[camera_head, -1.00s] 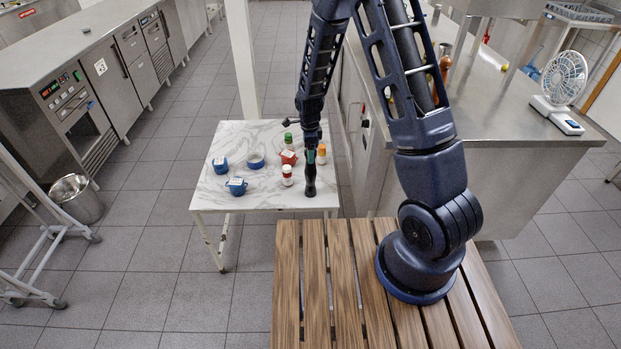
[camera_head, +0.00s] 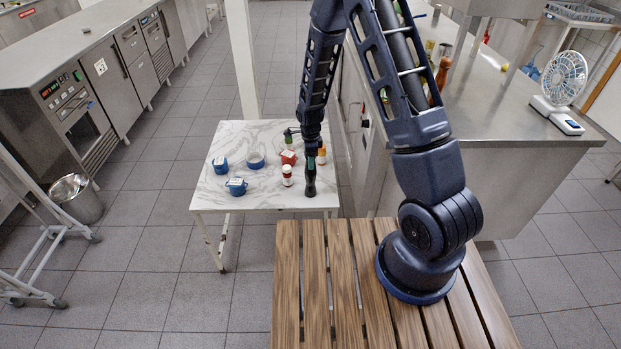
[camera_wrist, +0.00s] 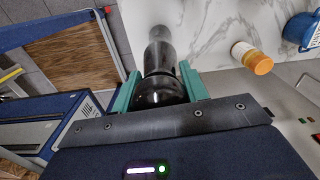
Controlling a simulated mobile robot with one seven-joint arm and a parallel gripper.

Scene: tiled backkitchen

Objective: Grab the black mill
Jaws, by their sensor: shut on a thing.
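The black mill (camera_head: 311,187) stands near the front right corner of the white marble-topped table (camera_head: 215,185). My gripper (camera_head: 310,158) is above it, pointing down. In the wrist view, the green fingers of my gripper (camera_wrist: 159,92) are shut on the mill's upper part, one on each side. The mill (camera_wrist: 158,52) shows there as a glossy black body running away from the fingers. I cannot tell whether its base touches the table.
Near the mill are a red-labelled shaker (camera_head: 287,176), an orange-capped jar (camera_head: 321,154) and a red pot (camera_head: 288,157). Blue pots (camera_head: 236,187) stand further left. A slatted wooden surface (camera_head: 315,290) lies in front. A steel counter (camera_head: 500,120) stands to the right.

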